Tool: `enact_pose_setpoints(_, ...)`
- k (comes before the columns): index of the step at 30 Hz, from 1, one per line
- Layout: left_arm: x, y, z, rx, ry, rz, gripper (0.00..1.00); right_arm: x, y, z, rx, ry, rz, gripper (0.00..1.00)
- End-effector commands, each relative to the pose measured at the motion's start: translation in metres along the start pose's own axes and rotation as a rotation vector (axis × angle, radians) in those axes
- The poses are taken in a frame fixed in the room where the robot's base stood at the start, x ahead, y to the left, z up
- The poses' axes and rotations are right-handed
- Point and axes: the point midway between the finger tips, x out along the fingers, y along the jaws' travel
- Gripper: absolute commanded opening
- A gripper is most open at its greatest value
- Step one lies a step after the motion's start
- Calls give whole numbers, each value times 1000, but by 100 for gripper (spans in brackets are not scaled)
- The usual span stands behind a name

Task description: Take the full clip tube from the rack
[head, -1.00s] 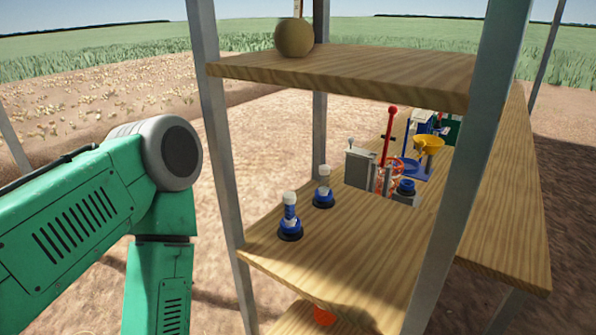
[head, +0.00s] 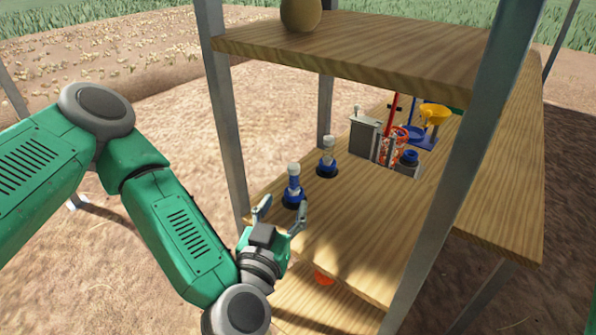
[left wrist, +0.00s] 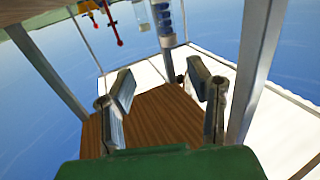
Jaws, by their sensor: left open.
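Two small clip tubes with white tops and dark round bases stand upright on the middle wooden shelf of the rack. The near tube (head: 293,187) is at the shelf's left front, and the far tube (head: 327,158) is behind it to the right. In the left wrist view the open fingers (left wrist: 163,95) show below a blue and white tube (left wrist: 165,22). My right gripper is out of view.
Metal posts (head: 223,130) frame the rack at its corners. The upper shelf (head: 370,50) overhangs the tubes and carries a round brown onion (head: 300,13). A grey box (head: 364,137) and a yellow funnel (head: 435,114) stand further back. The shelf's right front is bare.

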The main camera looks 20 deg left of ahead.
Motion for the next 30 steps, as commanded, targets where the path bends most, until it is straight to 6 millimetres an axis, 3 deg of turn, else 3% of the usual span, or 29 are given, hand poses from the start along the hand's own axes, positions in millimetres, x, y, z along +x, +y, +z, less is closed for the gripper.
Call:
enact_pose_setpoints(2, 10, -5, -10, 8, 17, -7, 46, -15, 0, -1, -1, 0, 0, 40)
enact_pose_setpoints(11, 36, -1, -9, 8, 12, -5, 46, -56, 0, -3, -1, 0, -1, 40)
enact_pose_setpoints(15, 56, -1, -2, 4, 11, -9, 46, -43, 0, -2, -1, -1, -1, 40)
enact_pose_setpoints(22, 73, -4, -4, 3, 9, -10, 46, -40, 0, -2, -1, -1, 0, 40)
enact_pose_setpoints(30, 111, -8, -6, 1, 9, -10, 46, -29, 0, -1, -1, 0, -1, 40)
